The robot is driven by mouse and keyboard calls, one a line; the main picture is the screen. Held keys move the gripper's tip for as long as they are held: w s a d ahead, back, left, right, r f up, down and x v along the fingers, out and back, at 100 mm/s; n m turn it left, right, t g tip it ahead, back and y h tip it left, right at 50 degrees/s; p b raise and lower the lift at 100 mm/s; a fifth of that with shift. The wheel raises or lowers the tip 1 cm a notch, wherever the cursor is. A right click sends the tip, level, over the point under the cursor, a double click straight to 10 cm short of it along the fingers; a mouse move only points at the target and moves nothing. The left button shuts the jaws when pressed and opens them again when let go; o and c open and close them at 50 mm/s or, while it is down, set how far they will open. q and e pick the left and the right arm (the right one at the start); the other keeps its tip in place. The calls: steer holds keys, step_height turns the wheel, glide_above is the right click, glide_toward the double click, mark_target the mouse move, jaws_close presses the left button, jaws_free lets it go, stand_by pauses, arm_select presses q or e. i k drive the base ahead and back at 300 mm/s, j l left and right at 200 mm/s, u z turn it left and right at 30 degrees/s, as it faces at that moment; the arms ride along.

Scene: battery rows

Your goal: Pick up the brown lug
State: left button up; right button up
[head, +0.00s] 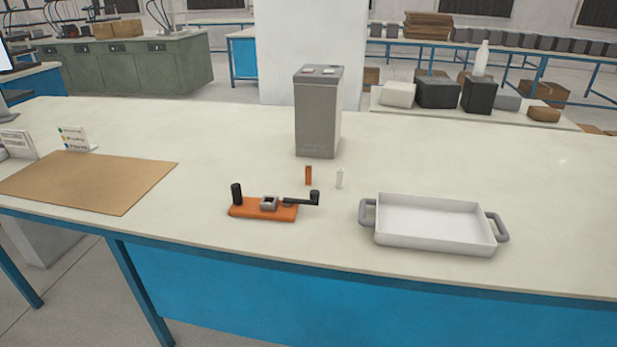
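The brown lug (308,175) is a small orange-brown upright piece on the pale bench top, in front of the grey battery block. A small whitish lug (339,179) stands a little to its right, apart from it. Neither of my grippers shows in the head view, and nothing is seen holding the lug.
A tall grey battery block (318,115) stands behind the lugs. An orange tool with a black crank and post (262,209) lies in front. A white tray with grey handles (432,247) is at right, a brown mat (85,185) at left. The bench between is clear.

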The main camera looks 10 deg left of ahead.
mark_target(308, 168)
steer(key=i+j+u, duration=0.45)
steer(key=i+j, duration=0.9)
steer(key=j, duration=0.1)
